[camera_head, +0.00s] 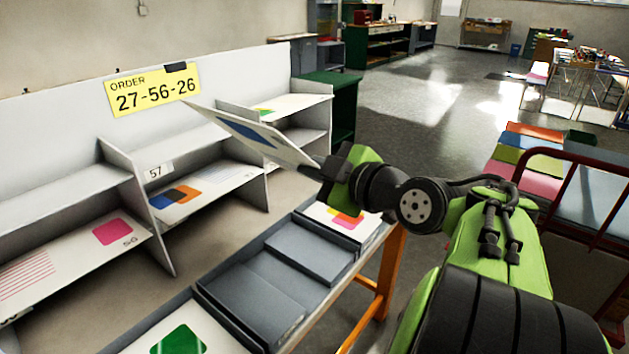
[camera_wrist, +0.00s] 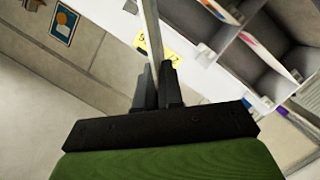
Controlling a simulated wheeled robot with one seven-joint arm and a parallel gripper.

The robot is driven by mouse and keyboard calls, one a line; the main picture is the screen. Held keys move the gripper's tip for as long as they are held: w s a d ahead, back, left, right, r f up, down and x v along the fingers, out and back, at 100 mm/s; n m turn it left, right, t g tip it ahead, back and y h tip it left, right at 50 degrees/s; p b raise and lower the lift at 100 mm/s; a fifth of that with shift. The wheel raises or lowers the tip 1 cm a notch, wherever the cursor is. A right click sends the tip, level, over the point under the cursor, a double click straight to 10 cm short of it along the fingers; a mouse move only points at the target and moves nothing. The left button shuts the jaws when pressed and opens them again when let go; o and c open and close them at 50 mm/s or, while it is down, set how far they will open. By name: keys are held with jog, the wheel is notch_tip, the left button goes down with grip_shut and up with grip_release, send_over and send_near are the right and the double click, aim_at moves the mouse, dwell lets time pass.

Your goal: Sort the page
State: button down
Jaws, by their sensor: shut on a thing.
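My gripper (camera_head: 322,170) is shut on a white page (camera_head: 290,148) with a blue shape and holds it tilted in the air, in front of the grey sorting shelf (camera_head: 122,155). In the wrist view the page (camera_wrist: 153,35) shows edge-on between the fingers (camera_wrist: 156,85). A yellow sign (camera_head: 153,90) on the shelf's back reads "ORDER 27-56-26". A page with blue and orange shapes (camera_head: 215,188) lies in a middle lower compartment, under a label reading 57 (camera_head: 157,173). A page with a pink square (camera_head: 85,250) lies lower left. A page with green (camera_head: 290,106) lies upper right.
Below the shelf stands a dark grey tray (camera_head: 205,305) with empty-looking compartments. A page with a green shape (camera_head: 135,348) lies at its near end, and a page with pink and orange (camera_head: 372,224) at its far end. A red-railed cart (camera_head: 560,156) stands right.

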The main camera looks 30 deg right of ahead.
jog(key=n+t, duration=0.1)
jog(key=n, duration=0.3)
jog(key=shift+h, duration=0.3)
jog(key=n+t, duration=0.1)
jog(key=n, duration=0.3)
jog(key=shift+h, duration=0.3)
